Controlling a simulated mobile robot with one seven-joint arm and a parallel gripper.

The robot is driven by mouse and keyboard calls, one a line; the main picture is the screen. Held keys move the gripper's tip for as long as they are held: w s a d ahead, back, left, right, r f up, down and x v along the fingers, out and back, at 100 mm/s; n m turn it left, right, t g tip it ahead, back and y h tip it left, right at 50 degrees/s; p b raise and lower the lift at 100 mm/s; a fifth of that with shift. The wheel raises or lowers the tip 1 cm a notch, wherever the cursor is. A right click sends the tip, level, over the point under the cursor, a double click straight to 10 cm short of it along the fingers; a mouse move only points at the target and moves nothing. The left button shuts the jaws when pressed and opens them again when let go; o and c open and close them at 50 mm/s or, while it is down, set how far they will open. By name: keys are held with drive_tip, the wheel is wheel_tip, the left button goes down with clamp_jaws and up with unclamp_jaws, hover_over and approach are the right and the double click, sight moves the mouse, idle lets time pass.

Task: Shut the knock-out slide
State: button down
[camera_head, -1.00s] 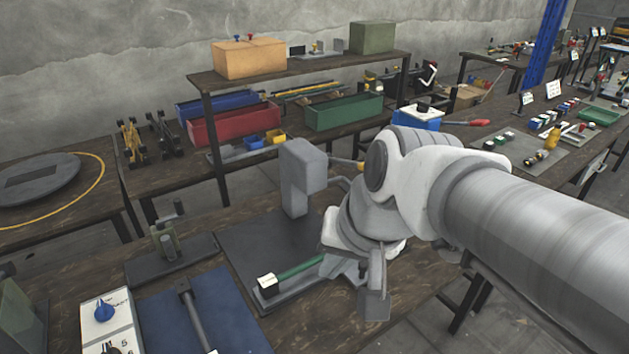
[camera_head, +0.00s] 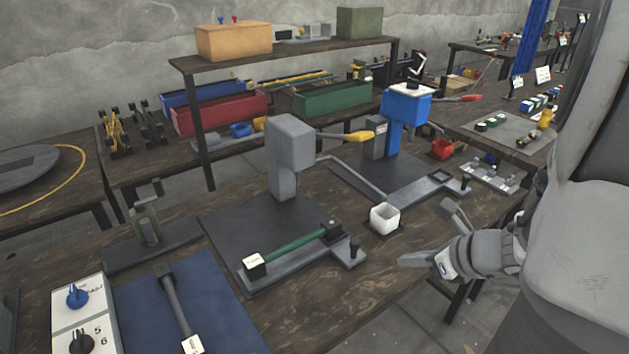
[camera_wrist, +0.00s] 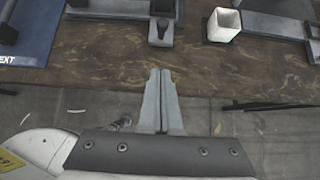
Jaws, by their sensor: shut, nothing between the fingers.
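A grey press (camera_head: 287,155) with a yellow-tipped lever stands on a dark plate. On its front base a grey slide plate (camera_head: 345,254) sticks out at the right, with an upright dark knob (camera_head: 355,246); I take this as the knock-out slide. In the wrist view the knob (camera_wrist: 162,26) stands straight beyond my fingers. A green bar (camera_head: 295,245) lies along the base beside it. My gripper (camera_head: 402,260) is shut and empty, right of the knob and apart from it, by the table's front edge. Its fingertips show together in the wrist view (camera_wrist: 161,72).
A white square cup (camera_head: 384,218) stands right of the slide. Behind it is a blue press (camera_head: 408,107) with a red lever, its own slide (camera_head: 440,180) and a red cup (camera_head: 442,149). Bare wood (camera_head: 340,300) lies in front of the grey press.

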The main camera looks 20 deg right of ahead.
sight(357, 250)
drive_tip(key=b+x, duration=0.4)
drive_tip(key=x, duration=0.6)
drive_tip(key=shift+s, duration=0.15)
drive_tip(key=w, duration=0.1)
drive_tip(key=w+a, duration=0.1)
drive_tip(key=w, duration=0.1)
drive_tip(key=shift+w+a, duration=0.1)
drive_tip(key=shift+w+a+r, duration=0.1)
drive_tip(key=shift+w+a, duration=0.05)
drive_tip(key=shift+w, duration=0.25)
drive_tip(key=shift+w, duration=0.1)
drive_tip(key=w+a, duration=0.1)
drive_tip(key=w, duration=0.3)
drive_tip(key=w+a, duration=0.2)
drive_tip(key=w, duration=0.3)
drive_tip(key=w+a+p, duration=0.1)
drive_tip(key=w+a, duration=0.1)
drive_tip(key=w, duration=0.3)
drive_tip(key=shift+w+a, duration=0.15)
drive_tip(key=shift+w+r, duration=0.1)
drive_tip(key=shift+w+a+r, duration=0.1)
